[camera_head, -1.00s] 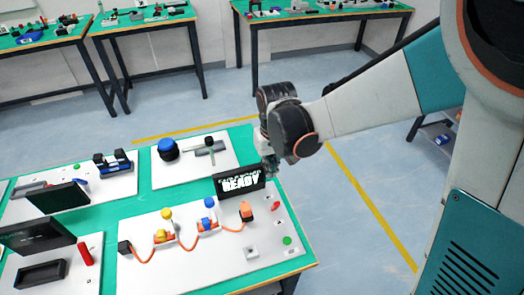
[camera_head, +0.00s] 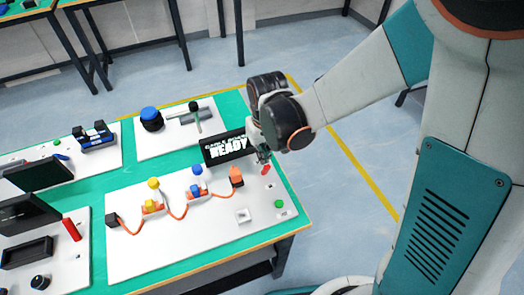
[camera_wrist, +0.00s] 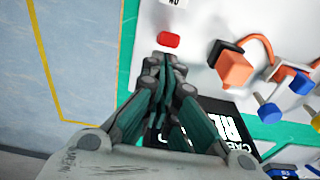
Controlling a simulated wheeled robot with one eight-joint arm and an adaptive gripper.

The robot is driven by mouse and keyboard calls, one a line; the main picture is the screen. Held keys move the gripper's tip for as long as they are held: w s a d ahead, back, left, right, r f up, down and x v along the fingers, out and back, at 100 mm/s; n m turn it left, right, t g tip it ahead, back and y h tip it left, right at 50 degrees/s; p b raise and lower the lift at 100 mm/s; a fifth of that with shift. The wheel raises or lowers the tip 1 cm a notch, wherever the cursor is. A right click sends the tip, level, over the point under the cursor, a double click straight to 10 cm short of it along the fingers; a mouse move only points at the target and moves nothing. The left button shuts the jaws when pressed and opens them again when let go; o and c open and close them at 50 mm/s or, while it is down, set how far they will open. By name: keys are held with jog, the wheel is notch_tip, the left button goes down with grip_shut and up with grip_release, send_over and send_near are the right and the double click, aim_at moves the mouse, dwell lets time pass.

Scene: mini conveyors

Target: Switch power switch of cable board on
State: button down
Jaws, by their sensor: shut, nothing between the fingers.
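The cable board (camera_head: 150,255) is a white panel with an orange cable linking a black block, yellow and blue connectors and an orange block (camera_head: 236,177). A small red switch (camera_head: 265,169) lies near its far right corner; it also shows in the wrist view (camera_wrist: 169,39). My gripper (camera_head: 262,158) is shut and empty, pointing down right beside the red switch. In the wrist view my gripper's fingertips (camera_wrist: 166,62) sit just below the switch; I cannot tell whether they touch it. The switch's on or off state is not clear.
A black display (camera_head: 225,148) with white text stands behind the board, close to my gripper. A green button (camera_head: 279,204) and a white square socket (camera_head: 243,216) sit on the board's right part. Other panels (camera_head: 175,135) lie behind and to the left. Floor is open at right.

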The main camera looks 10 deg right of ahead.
aim_at(266, 170)
jog(key=shift+s+d+f+t, duration=0.15)
jog(key=shift+s+t, duration=0.15)
jog(key=shift+s, duration=0.25)
jog(key=shift+s+d+t, duration=0.15)
jog(key=shift+s+t, duration=0.15)
jog(key=shift+s, duration=0.2)
jog(key=shift+s+f+b, duration=0.1)
jog(key=shift+s+b, duration=0.05)
jog(key=shift+b, duration=0.15)
jog(key=shift+d, duration=0.1)
